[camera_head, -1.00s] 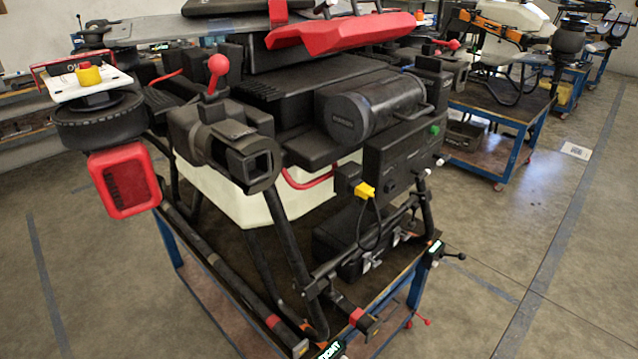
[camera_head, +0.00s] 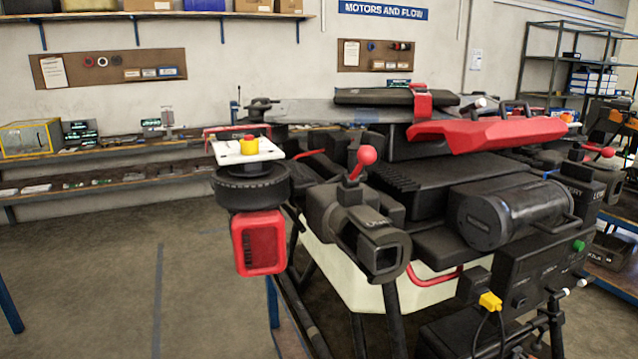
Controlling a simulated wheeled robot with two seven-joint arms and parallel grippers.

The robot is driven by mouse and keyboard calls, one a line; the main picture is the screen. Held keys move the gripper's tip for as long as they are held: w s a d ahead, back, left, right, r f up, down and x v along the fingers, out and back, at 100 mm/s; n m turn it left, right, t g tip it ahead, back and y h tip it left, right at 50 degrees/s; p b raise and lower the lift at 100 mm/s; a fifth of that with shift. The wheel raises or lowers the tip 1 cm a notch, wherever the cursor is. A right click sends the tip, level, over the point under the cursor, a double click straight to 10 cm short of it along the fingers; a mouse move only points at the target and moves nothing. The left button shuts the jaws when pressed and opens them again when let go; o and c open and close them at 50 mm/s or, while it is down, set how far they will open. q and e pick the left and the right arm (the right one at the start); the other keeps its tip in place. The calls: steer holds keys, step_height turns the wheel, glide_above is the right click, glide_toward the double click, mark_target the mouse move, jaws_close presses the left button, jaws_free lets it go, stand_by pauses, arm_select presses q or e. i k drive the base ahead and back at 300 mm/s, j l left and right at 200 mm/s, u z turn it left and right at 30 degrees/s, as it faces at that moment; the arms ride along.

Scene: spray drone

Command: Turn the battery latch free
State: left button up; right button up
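The spray drone (camera_head: 430,180) fills the middle and right of the head view, on a blue-framed stand. Its top carries a flat black block (camera_head: 395,97) with a red clip (camera_head: 422,103) at its front and a wide red part (camera_head: 486,133) below. A red ball-ended lever (camera_head: 363,160) stands upright on the left front, above a black camera-like housing (camera_head: 383,245). A black cylinder (camera_head: 510,212) lies at the front right. I cannot tell for sure which part is the battery latch. Neither of my grippers is in view.
A motor (camera_head: 250,187) with a white plate and yellow knob juts out left, above a red-framed box (camera_head: 259,243). Shelves (camera_head: 90,180) line the back wall. A metal rack (camera_head: 565,75) stands back right. The floor at left (camera_head: 110,275) is clear.

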mark_target(584, 280)
steer(key=z, duration=1.4)
steer(key=i+l, duration=0.15)
steer(key=l, duration=0.2)
steer(key=i+l+u, duration=0.1)
steer(key=l, duration=0.3)
steer(key=i+l+u, duration=0.1)
steer(key=i+l, duration=0.15)
steer(key=l, duration=0.15)
steer(key=i+l, duration=0.15)
steer(key=l, duration=0.25)
steer(key=i+l+u, duration=0.1)
steer(key=l, duration=0.3)
steer(key=i+l, duration=0.15)
steer(key=l, duration=0.25)
steer(key=i+l+u, duration=0.15)
steer(key=l, duration=0.25)
steer(key=i+l, duration=0.1)
steer(key=l, duration=0.3)
